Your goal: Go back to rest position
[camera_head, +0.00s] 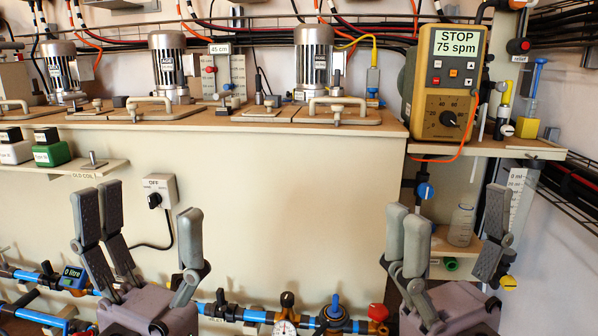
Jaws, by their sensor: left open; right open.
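My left gripper (145,232) stands upright at the lower left, its grey fingers spread apart with nothing between them. My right gripper (448,242) stands upright at the lower right, its fingers also spread and empty. Both are in front of the cream cabinet panel (290,190) and appear clear of it. The lower parts of both arms are out of view below the picture.
A switch (160,190) is on the panel. Pipes with valves (333,312) run low between the grippers. A clear bottle (461,226) stands on a right shelf.

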